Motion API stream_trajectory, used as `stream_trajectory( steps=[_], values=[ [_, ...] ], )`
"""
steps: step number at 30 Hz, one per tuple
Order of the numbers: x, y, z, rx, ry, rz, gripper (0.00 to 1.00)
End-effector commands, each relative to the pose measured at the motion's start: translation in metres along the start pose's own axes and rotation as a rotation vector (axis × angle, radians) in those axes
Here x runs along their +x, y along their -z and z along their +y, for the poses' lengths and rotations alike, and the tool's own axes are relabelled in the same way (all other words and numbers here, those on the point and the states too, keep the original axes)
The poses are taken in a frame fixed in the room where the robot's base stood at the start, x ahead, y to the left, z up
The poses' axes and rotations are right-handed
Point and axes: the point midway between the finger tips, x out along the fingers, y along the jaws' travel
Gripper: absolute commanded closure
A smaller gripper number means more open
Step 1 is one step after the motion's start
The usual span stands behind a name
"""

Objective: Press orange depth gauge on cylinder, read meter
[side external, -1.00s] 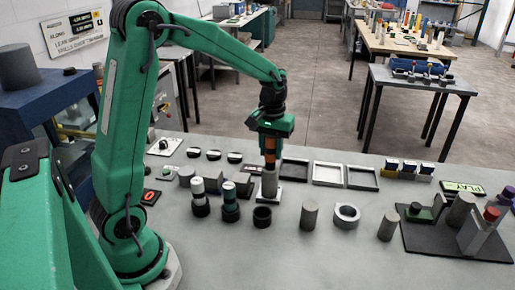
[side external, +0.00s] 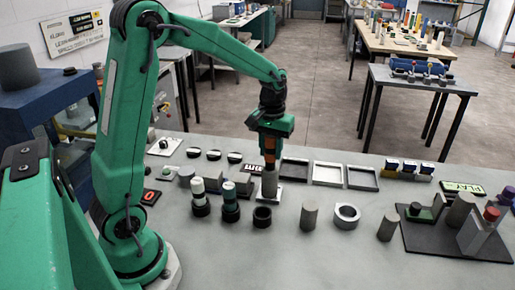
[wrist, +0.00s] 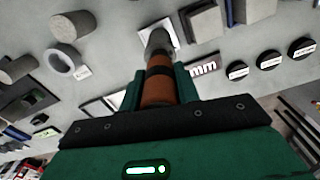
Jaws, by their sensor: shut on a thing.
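The orange depth gauge (side external: 269,157) has dark bands and stands upright in my gripper (side external: 270,143). My gripper is shut on it. The gauge's lower end meets the top of a grey cylinder (side external: 269,186), which stands on a white plate. In the wrist view the orange gauge (wrist: 157,88) runs between the green fingers of my gripper (wrist: 157,97), with the grey cylinder (wrist: 158,42) at its far end. A dark meter display (wrist: 204,69) beside it shows white "mm" letters. The meter (side external: 254,169) also shows left of the gauge in the side view; any digits are hidden or too small to read.
A black ring (side external: 262,217), a grey cylinder (side external: 309,216) and a grey ring (side external: 346,216) stand in front and right. Shallow trays (side external: 328,173) lie behind on the right. The front table area is clear.

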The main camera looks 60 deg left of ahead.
Motion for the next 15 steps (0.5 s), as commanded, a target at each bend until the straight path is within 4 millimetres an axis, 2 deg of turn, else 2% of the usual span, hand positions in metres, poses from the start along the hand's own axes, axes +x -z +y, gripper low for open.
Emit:
stream_trajectory(
  steps=[15],
  values=[
    [-0.031,0.001,0.001,0.000,-0.002,0.006,0.91]
  ],
)
